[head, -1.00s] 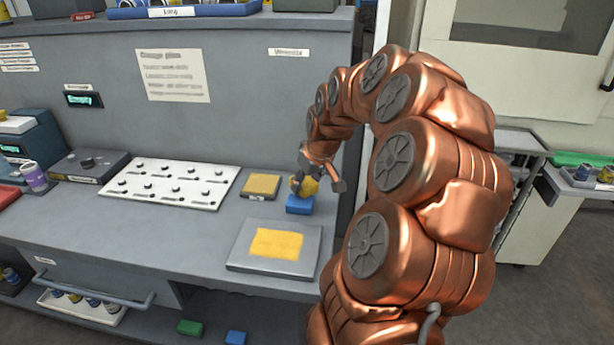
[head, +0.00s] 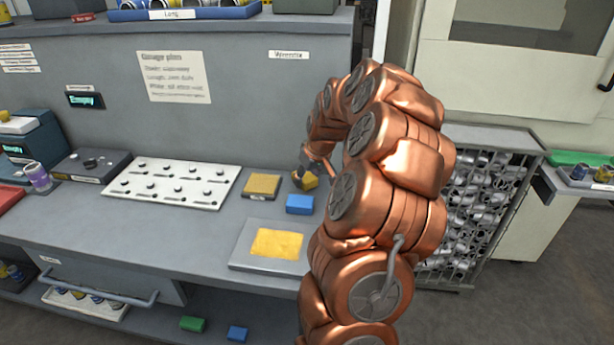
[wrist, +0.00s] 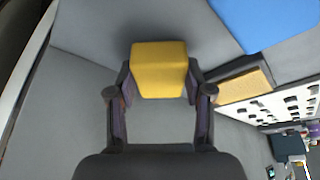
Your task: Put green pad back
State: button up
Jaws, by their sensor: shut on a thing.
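A green pad (head: 193,324) lies on the low shelf under the bench, left of a small blue pad (head: 237,334). My gripper (head: 306,177) is shut on a yellow block (wrist: 158,70), which sits between its fingers in the wrist view. In the head view the yellow block (head: 311,182) is over the bench's back right, just behind a larger blue block (head: 300,204). Whether it touches the bench is hard to tell.
A grey plate with a yellow square (head: 277,243) lies in front of the blue block. A tan pad (head: 262,185) and a white knobbed board (head: 172,184) are to the left. A rack of metal parts (head: 480,200) stands right of my arm.

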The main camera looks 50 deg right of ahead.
jog(key=shift+f, duration=0.25)
jog(key=shift+f, duration=0.1)
jog(key=shift+f, duration=0.1)
jog(key=o, duration=1.1)
